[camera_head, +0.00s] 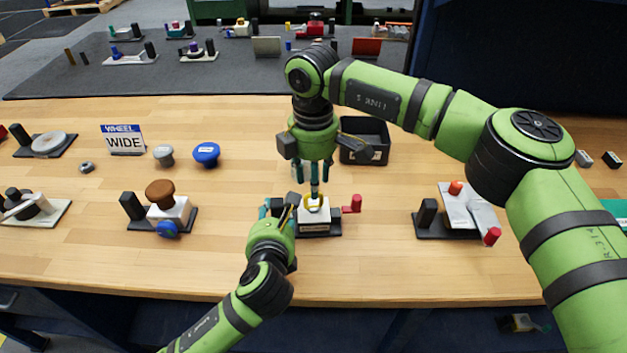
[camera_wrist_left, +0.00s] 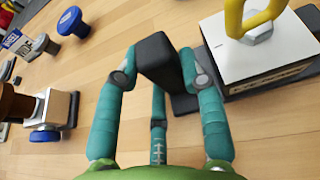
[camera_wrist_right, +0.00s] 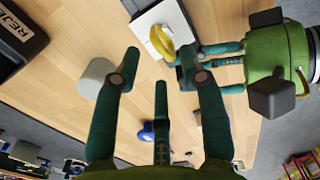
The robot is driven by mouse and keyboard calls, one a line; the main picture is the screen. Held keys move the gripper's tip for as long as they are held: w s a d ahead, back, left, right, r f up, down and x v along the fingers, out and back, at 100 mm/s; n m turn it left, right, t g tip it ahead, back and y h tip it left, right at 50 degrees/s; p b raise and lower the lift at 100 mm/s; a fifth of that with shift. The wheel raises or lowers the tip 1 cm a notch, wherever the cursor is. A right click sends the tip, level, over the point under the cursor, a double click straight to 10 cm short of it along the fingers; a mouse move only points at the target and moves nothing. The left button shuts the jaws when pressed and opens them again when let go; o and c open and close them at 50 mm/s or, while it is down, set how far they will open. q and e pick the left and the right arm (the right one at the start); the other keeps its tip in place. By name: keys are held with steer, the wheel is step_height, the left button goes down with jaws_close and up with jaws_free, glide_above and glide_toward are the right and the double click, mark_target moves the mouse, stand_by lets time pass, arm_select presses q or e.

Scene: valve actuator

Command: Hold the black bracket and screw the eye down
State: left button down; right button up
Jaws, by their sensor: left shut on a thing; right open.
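The yellow eye (camera_head: 315,204) stands on top of a white block (camera_head: 314,222) on a black base at the table's middle. It also shows in the left wrist view (camera_wrist_left: 254,18) and the right wrist view (camera_wrist_right: 162,42). The black bracket (camera_wrist_left: 158,58) is an upright post at the block's side. My left gripper (camera_head: 278,217) is shut on it, with teal fingers on both sides. My right gripper (camera_head: 315,185) points down just above the eye, open with nothing between its fingers. Whether a fingertip touches the eye is unclear.
A red handle (camera_head: 353,204) sticks out right of the block. A black bin (camera_head: 364,141) stands behind. A brown-knobbed fixture (camera_head: 160,194) is left, another fixture (camera_head: 464,209) right. A grey cylinder (camera_wrist_right: 97,78) shows beside my right fingers.

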step_height(320, 180, up, 11)
steer(key=shift+f, duration=0.15)
steer(key=shift+s, duration=0.1)
